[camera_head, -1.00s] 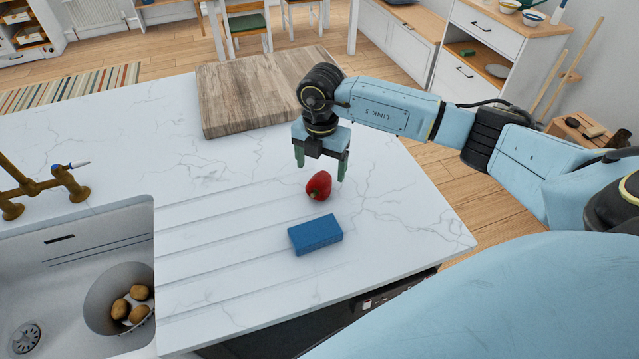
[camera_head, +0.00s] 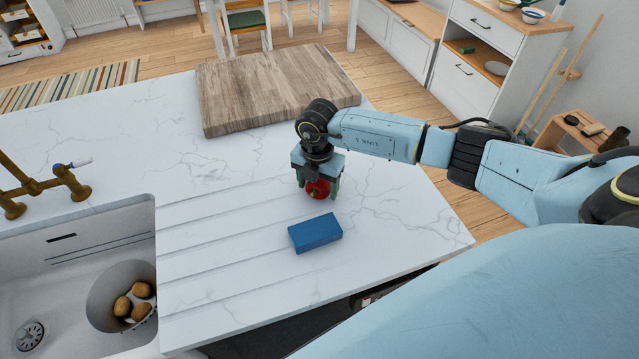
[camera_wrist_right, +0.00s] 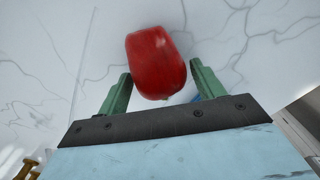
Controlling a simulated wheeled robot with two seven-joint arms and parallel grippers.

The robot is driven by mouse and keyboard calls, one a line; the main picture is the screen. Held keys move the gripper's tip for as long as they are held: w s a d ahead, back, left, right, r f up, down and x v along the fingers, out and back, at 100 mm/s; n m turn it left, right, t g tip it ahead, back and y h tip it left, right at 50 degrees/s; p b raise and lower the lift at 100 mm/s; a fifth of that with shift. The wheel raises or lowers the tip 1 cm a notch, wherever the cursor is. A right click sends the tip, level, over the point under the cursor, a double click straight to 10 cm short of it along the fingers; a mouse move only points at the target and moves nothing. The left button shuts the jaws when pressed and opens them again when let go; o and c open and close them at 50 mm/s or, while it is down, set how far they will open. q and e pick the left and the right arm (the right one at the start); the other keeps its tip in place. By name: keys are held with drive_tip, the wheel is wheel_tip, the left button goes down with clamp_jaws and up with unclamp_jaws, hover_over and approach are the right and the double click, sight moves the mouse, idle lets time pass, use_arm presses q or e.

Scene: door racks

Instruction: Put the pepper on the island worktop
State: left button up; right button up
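The red pepper (camera_head: 318,189) sits on the white marble island worktop (camera_head: 400,230), in front of the wooden board. My right gripper (camera_head: 319,192) is lowered over it, with a green finger on either side. In the right wrist view the pepper (camera_wrist_right: 156,62) lies between and just beyond the tips of the open right gripper (camera_wrist_right: 155,80). A gap shows beside the fingers, and I see no grip on it. My left gripper is not in view.
A blue block (camera_head: 315,233) lies on the worktop just in front of the pepper. A thick wooden board (camera_head: 270,90) lies behind. At left are the sink (camera_head: 60,300), a brass tap (camera_head: 40,185) and a bowl of potatoes (camera_head: 105,290). The worktop between is clear.

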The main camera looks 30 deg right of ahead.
drive_tip(key=c, duration=0.8)
drive_tip(key=shift+r, duration=0.15)
